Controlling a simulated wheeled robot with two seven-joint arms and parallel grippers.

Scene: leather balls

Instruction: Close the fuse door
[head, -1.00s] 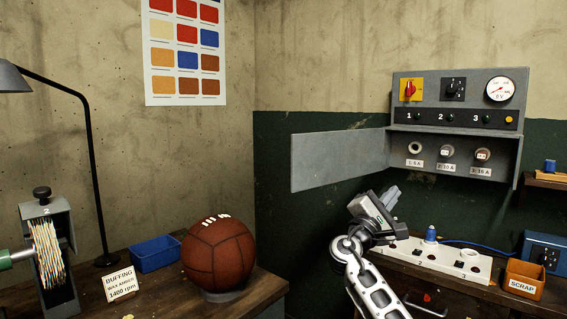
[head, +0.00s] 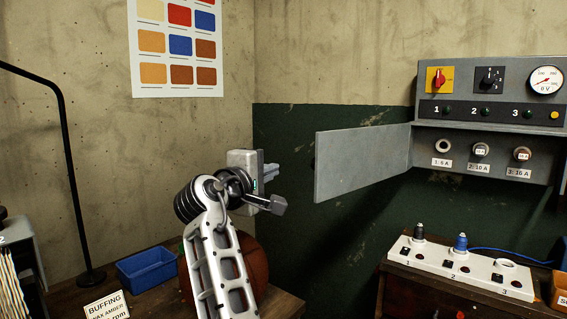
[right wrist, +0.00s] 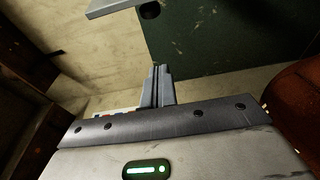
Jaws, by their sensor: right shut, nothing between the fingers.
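The fuse door (head: 362,163) is a flat grey panel, standing open and swung out to the left from the grey fuse box (head: 470,112). The box's fuse recess is uncovered, with three fuse positions showing. My right gripper (head: 276,171) is shut and empty, left of the door's free edge and apart from it in the head view. In the right wrist view its fingers (right wrist: 160,86) are together, and a grey panel edge, likely the door (right wrist: 112,7), shows at the top. My left gripper is not in view.
A brown leather ball (head: 255,270) is partly hidden behind my right arm. A blue bin (head: 146,270) and a buffing sign (head: 106,306) stand on the left bench. A white socket strip (head: 460,270) lies below the fuse box. The green wall below the door looks clear.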

